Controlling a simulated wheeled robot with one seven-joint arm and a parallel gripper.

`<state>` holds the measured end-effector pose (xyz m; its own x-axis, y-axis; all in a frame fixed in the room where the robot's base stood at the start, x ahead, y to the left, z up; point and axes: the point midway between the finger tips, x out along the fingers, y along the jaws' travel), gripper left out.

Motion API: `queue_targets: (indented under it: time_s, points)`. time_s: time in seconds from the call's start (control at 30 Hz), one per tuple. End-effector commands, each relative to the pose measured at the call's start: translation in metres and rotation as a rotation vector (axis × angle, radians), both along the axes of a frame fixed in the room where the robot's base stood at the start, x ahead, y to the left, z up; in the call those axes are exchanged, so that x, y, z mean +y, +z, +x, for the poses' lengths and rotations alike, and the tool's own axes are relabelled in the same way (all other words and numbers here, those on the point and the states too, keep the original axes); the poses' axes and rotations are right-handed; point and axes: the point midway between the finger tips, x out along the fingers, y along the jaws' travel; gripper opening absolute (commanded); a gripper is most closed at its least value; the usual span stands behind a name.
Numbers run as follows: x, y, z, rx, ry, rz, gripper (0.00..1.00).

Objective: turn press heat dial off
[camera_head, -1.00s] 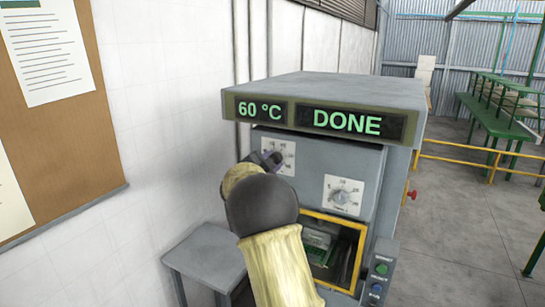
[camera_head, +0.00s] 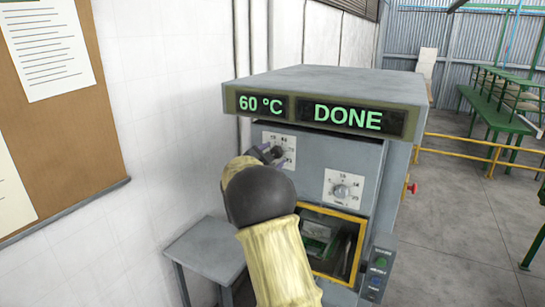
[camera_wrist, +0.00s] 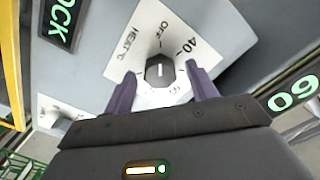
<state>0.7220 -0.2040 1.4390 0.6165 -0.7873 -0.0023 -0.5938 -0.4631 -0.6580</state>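The heat dial is a dark knob (camera_wrist: 159,70) on a white plate (camera_wrist: 135,42) marked HEAT °C, OFF, 40 and 60. Its white line lies upright in the wrist view; I cannot tell which end points. In the head view the heat dial's plate (camera_head: 289,143) is at the upper left of the grey press (camera_head: 330,85), partly behind my gripper (camera_head: 269,154). My gripper's two purple fingers stand apart on either side of the knob in the wrist view, with gaps visible. The press display (camera_head: 262,104) reads 60 °C, and the other display (camera_head: 347,117) reads DONE.
A second dial (camera_head: 343,190) sits to the right on the press front. Below is a yellow-framed window (camera_head: 335,215). Buttons (camera_head: 378,283) and a red knob (camera_head: 411,187) are at the right. A white wall (camera_head: 170,130) and small grey table (camera_head: 205,250) are at the left.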

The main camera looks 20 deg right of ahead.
Motion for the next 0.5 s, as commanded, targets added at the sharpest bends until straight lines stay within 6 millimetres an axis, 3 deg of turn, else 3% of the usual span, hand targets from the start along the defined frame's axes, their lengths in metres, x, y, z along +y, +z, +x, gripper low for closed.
queue_targets:
  time_s: [0.27,0.5]
  points:
    - [0.005,0.0,-0.005,-0.004,-0.001,0.0,0.57]
    - [0.036,-0.003,-0.027,-0.004,0.002,0.0,0.57]
